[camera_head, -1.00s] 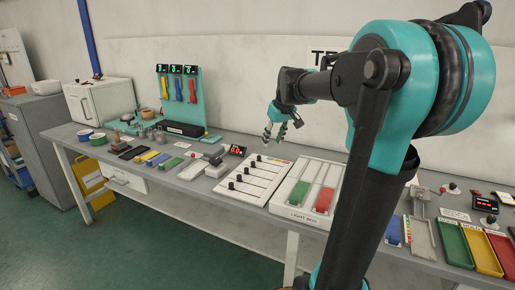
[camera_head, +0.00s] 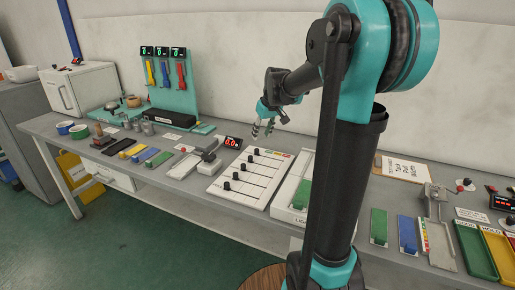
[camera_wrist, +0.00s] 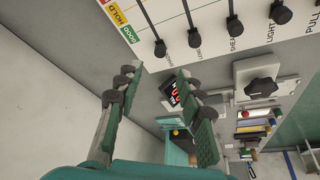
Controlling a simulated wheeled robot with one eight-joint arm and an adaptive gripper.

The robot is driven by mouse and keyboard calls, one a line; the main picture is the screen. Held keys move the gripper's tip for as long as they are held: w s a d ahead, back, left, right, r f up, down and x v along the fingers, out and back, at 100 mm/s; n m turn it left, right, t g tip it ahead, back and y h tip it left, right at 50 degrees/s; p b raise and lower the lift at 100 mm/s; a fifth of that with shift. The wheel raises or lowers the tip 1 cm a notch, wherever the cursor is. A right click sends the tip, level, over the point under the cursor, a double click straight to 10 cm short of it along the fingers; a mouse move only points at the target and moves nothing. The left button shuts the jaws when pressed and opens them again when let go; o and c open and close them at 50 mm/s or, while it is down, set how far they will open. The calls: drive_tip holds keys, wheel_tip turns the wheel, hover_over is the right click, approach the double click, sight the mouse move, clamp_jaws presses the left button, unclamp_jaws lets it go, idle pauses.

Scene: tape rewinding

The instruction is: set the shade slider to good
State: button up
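The wrist view also shows the panel (camera_wrist: 218,12) at the top, with several black knobs. A small label near one knob (camera_wrist: 234,26) seems to begin "SH", but I cannot tell for sure which slider is shade. A green GOOD mark (camera_wrist: 125,32) with a yellow HOLD mark (camera_wrist: 117,14) runs along the panel's edge. My gripper (camera_head: 264,128) is open and empty above the panel's far edge. Its fingers are well apart in the wrist view (camera_wrist: 157,76).
A red-lit display (camera_head: 232,142) and a knobbed grey device (camera_head: 208,158) stand left of the panel. The light box (camera_head: 287,205) is to its right, partly hidden by my arm. Coloured trays (camera_head: 475,250) lie far right.

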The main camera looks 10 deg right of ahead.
sight(257, 149)
drive_tip(key=x, duration=0.9)
drive_tip(key=shift+f, duration=0.2)
clamp_jaws()
